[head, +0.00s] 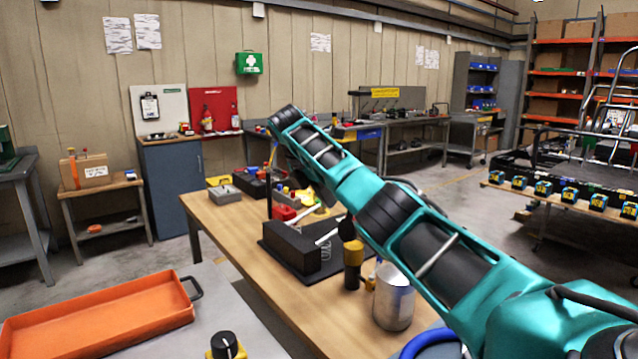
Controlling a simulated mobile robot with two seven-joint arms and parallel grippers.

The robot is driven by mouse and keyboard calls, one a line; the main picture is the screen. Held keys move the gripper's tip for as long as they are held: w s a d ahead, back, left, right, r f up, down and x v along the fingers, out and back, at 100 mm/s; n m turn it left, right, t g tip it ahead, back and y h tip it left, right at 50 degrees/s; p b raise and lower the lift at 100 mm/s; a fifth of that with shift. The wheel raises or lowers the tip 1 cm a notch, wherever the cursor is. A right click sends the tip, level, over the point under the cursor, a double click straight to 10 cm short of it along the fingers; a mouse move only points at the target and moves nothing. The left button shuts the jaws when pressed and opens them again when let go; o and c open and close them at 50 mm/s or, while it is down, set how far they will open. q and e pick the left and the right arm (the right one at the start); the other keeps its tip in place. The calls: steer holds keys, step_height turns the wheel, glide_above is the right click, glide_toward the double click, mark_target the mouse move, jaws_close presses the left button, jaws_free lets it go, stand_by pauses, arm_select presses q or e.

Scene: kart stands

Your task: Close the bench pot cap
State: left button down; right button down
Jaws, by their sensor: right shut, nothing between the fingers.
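My right arm reaches in teal from the lower right, over the wooden bench (235,225). Its far end bends down behind the forearm, and my right gripper (324,197) is small, dark and partly hidden there, shut and empty. No pot with a cap can be picked out for certain. A silver can (393,298) stands upright on the near part of the bench, its top partly behind my arm. Yellow items (318,212) lie close to the gripper; whether it touches them I cannot tell. My left gripper is out of view.
A black block-shaped fixture (290,248) and a black-and-yellow tool (353,265) stand on the bench. An orange tray (95,318) lies on a grey surface at lower left. The bench's left front is clear.

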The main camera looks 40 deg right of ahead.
mark_target(348, 226)
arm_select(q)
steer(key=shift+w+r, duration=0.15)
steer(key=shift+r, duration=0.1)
arm_select(e)
steer(key=d+f, duration=0.3)
steer(key=d, duration=0.2)
steer(key=shift+s+f, duration=0.2)
steer(key=shift+s, duration=0.1)
steer(key=shift+d, duration=0.25)
